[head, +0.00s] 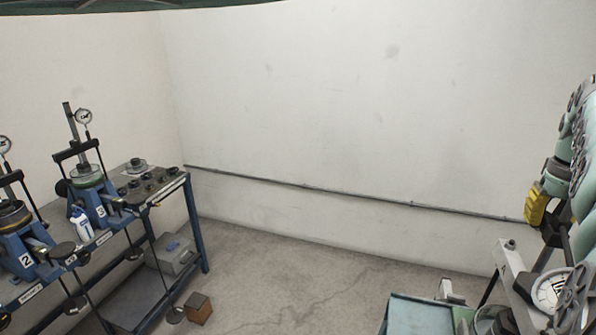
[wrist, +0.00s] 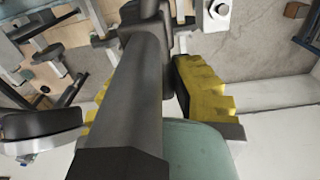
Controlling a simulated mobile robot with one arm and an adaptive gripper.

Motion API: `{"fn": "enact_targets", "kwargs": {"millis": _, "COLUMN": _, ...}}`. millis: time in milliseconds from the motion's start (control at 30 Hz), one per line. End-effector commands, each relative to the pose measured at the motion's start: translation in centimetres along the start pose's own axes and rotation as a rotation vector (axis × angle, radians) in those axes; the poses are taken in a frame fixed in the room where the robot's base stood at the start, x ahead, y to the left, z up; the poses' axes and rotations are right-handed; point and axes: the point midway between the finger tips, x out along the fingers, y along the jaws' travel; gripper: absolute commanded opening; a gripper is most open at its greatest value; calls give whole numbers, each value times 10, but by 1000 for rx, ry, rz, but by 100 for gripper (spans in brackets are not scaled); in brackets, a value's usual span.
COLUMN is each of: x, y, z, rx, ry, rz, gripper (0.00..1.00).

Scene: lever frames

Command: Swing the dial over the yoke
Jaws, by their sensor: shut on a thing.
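My gripper (head: 537,205), with yellow finger pads, is at the right edge of the head view. In the wrist view my gripper (wrist: 160,75) is shut on a dark grey bar (wrist: 130,90), which runs between the pads. A round white dial (head: 547,291) with a dark mark shows below my gripper in the head view, apart from the pads. A pale frame (head: 512,268) stands left of the dial; I cannot tell whether it is the yoke. A dark round part (wrist: 40,124) lies left of the bar in the wrist view. How the bar joins the dial is hidden.
A blue-framed bench (head: 196,225) at left carries several blue lever devices (head: 98,205) with small gauges. A grey box (head: 172,255) and a brown block (head: 198,308) are below and beside it. A teal-topped surface (head: 415,315) is at bottom right. The middle floor is clear.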

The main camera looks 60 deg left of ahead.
Motion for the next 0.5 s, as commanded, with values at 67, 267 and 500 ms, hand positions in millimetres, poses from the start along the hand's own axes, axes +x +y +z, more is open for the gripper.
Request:
{"fn": "enact_targets", "kwargs": {"millis": 67, "x": 1, "y": -1, "z": 0, "rx": -11, "ry": -1, "rz": -3, "gripper": 0}}
{"fn": "enact_targets", "kwargs": {"millis": 267, "x": 1, "y": -1, "z": 0, "rx": -28, "ry": 0, "rz": -3, "gripper": 0}}
{"fn": "enact_targets", "kwargs": {"millis": 500, "x": 1, "y": -1, "z": 0, "rx": -36, "ry": 0, "rz": -3, "gripper": 0}}
